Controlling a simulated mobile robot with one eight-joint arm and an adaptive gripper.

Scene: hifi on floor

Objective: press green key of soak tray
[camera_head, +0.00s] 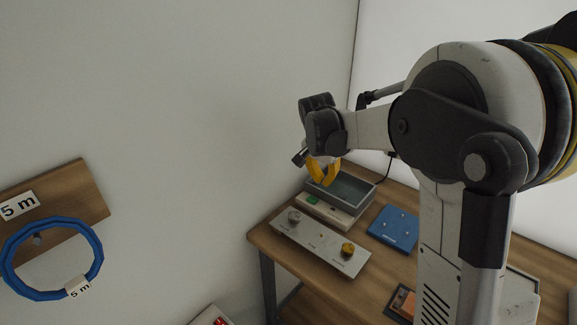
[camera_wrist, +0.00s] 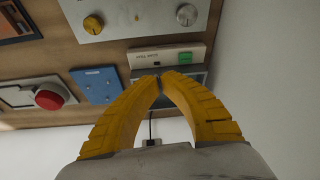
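The soak tray (camera_head: 362,197) is a grey open basin with a pale front panel on the wooden table. Its green key (camera_head: 312,199) is at the panel's left end in the head view. In the wrist view the green key (camera_wrist: 185,57) is right of the tray's label (camera_wrist: 146,58). My gripper (camera_head: 322,182) hangs above the tray, beyond the green key in the head view. In the wrist view its yellow fingers (camera_wrist: 160,80) meet at the tips, shut with nothing between them, covering part of the basin. The tips appear apart from the key.
A pale panel with a silver knob and a yellow knob (camera_head: 320,243) lies in front of the tray. A blue plate (camera_head: 395,228) lies to its right. A red button (camera_wrist: 48,97) shows in the wrist view. A wall (camera_head: 200,120) stands close on the left.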

